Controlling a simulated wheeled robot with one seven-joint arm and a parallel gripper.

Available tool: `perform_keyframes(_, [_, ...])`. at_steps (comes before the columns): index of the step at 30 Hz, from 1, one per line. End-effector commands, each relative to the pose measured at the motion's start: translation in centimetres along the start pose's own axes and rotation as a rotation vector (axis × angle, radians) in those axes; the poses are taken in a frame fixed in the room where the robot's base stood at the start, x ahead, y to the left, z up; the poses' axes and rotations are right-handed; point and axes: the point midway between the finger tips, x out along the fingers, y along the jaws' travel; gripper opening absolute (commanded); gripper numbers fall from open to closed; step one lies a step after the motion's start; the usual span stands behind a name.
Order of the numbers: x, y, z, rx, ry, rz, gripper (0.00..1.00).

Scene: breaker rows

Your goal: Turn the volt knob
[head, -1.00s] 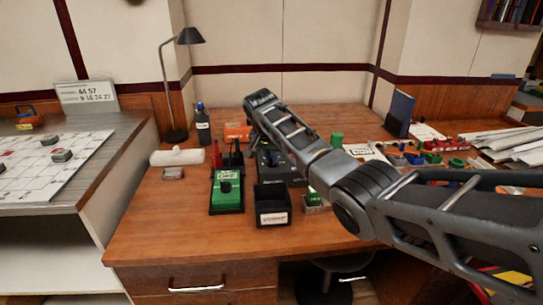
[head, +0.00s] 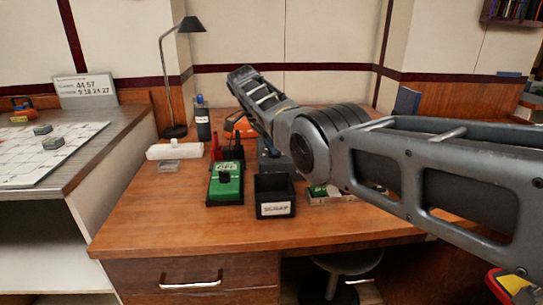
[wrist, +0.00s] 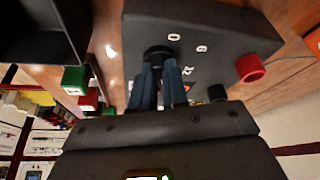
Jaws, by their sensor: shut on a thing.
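The volt knob (wrist: 157,52) is a round black knob on a dark box (wrist: 205,25) marked 0, 6 and 12, seen in the wrist view. My gripper (wrist: 158,72) is shut on the knob, with one blue-grey finger on each side. The fingers and the gripper hide part of the knob, so its pointer does not show. A red terminal (wrist: 250,68) and a black terminal (wrist: 217,93) stand on the same box. In the head view the box (head: 272,165) is mostly hidden behind my arm and a black bin.
The labelled black bin (head: 275,195) and a green meter (head: 226,184) stand in front of the box. The desk's front left (head: 150,225) is clear.

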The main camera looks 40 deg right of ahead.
Motion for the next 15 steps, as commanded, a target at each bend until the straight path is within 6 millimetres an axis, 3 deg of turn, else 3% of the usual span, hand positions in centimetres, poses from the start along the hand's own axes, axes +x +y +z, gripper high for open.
perform_keyframes(15, [0.12, -0.12, 0.06, 0.116, 0.001, 0.05, 0.0])
